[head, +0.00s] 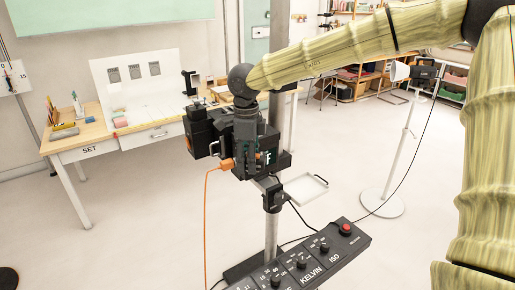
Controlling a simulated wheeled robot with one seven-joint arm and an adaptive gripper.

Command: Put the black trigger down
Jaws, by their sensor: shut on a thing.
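My gripper (245,152) points down at the middle of the head view, in front of a black camera rig (202,130) on a metal pole. Its dark fingers overlap the dark rig. The fingers are shut on a small dark thing, taken to be the black trigger; its outline cannot be told apart from the fingers and the rig. An orange plug and cable (206,205) hang just left of the fingertips. I cannot tell whether the held thing touches the rig.
A black control panel (303,262) with knobs and a red button lies below. A small white tray (306,189) sits right of the pole. A wooden desk (92,136) marked SET stands at the left. A white stand (383,203) is at the right. Open floor lies between.

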